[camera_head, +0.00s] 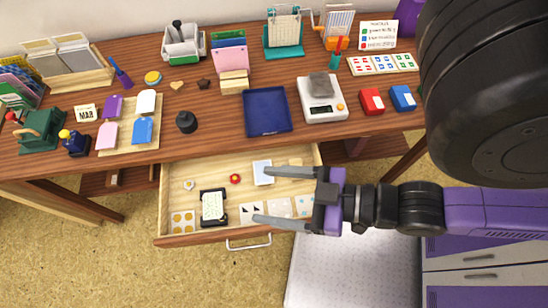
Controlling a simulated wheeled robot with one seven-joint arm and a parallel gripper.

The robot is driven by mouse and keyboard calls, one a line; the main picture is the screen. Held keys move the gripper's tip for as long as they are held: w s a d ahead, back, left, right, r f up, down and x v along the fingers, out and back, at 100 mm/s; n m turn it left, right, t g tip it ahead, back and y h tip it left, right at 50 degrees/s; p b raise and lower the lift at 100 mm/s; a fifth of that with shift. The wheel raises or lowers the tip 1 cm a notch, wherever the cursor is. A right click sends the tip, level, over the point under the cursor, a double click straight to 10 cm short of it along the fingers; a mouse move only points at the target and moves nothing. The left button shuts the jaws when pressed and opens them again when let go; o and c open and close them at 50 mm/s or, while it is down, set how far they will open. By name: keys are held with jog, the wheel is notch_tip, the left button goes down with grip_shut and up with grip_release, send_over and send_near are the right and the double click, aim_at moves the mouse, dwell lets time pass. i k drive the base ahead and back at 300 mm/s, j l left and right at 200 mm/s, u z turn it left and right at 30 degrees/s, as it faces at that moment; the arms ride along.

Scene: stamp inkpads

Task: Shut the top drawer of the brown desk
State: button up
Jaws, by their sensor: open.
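The brown desk (215,130) runs across the view. Its top drawer (172,238) is pulled out toward me, with pale wood inside and a brown front edge. A light metal handle (249,243) sits on the drawer front. My gripper (258,194) comes in from the right with its two grey fingers spread apart. In the picture the fingers overlap the right half of the drawer. Nothing is between them that I can see being held; how high they are above the drawer is unclear.
The drawer holds a black-framed item (213,207), a white card (262,173) and small pieces. The desk top carries a blue tray (267,111), a white scale (322,100), and red and blue inkpads. A white panel (345,270) lies at lower right, beside purple drawers (480,290). Carpet is open at lower left.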

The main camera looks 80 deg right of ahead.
aim_at(180, 224)
jog(key=k+u, duration=0.15)
jog(key=k, duration=0.75)
jog(key=k+j+u, duration=0.1)
jog(key=u, duration=0.4)
jog(key=j+u, duration=0.2)
jog(key=u, duration=0.25)
